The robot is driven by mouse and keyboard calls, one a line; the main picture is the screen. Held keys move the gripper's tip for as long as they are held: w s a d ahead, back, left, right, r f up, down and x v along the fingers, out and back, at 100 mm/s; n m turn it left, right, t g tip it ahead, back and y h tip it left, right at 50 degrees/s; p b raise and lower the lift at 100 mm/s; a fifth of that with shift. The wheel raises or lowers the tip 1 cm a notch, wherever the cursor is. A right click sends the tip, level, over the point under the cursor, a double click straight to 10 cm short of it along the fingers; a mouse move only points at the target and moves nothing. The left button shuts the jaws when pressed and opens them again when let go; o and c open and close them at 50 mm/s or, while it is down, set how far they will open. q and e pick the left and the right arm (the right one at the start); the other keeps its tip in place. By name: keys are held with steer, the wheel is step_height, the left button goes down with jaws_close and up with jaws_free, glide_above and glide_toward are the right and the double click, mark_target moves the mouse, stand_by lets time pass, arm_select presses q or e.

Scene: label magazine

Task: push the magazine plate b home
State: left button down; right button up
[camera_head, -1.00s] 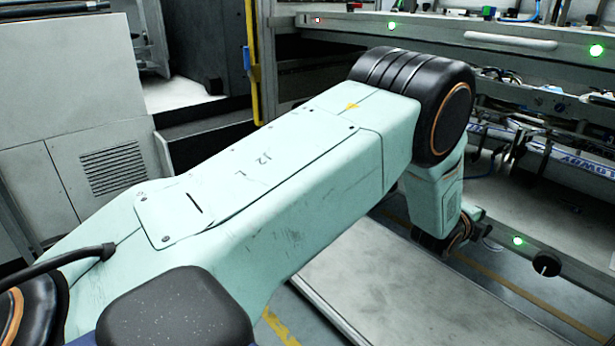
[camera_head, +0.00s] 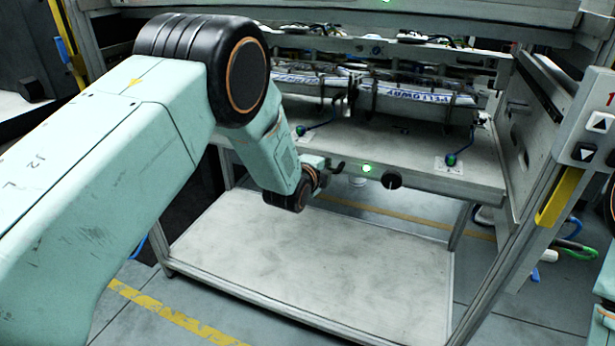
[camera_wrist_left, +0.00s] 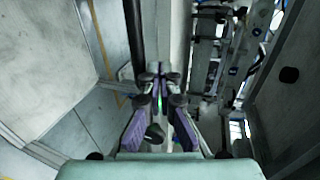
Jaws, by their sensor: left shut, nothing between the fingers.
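My left gripper (camera_head: 334,166) is small and partly hidden by my wrist in the head view, close to the front rail of the machine's shelf. In the left wrist view its purple fingers (camera_wrist_left: 160,78) come together at the tips, shut and empty. Two magazine units with blue-and-white labels sit on the shelf: a right one (camera_head: 415,100) and a left one (camera_head: 300,80), the left partly behind my arm. I cannot tell which holds magazine plate b. Whether my gripper touches the rail cannot be told. My right gripper is out of view.
A black knob (camera_head: 392,181) and a green lamp (camera_head: 366,168) are on the front rail (camera_head: 440,187). A pale, bare lower platform (camera_head: 310,260) lies below. A frame post with a button panel (camera_head: 596,125) stands at the right.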

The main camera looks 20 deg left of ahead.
arm_select(q)
steer(key=shift+d+p+v, duration=0.4)
steer(key=shift+p+v, duration=0.85)
steer(key=shift+v, duration=3.75)
steer(key=s+a+f+n+g+y, duration=0.1)
steer(key=s+a+f+n+g, duration=0.15)
steer(key=s+f+n, duration=0.55)
steer(key=s+a+f+n+g, duration=0.1)
steer(key=s+f+n+g, duration=0.3)
steer(key=s+f+n, duration=0.45)
steer(key=s+a+f+n+g, duration=0.1)
steer(key=s+g, duration=0.3)
steer(key=s, duration=1)
steer(key=s+a+f+n+g, duration=0.1)
steer(key=s+f+g, duration=0.3)
steer(key=s, duration=1)
steer(key=shift+s+f+n, duration=0.15)
steer(key=shift+s+n, duration=0.15)
steer(key=shift+n, duration=0.15)
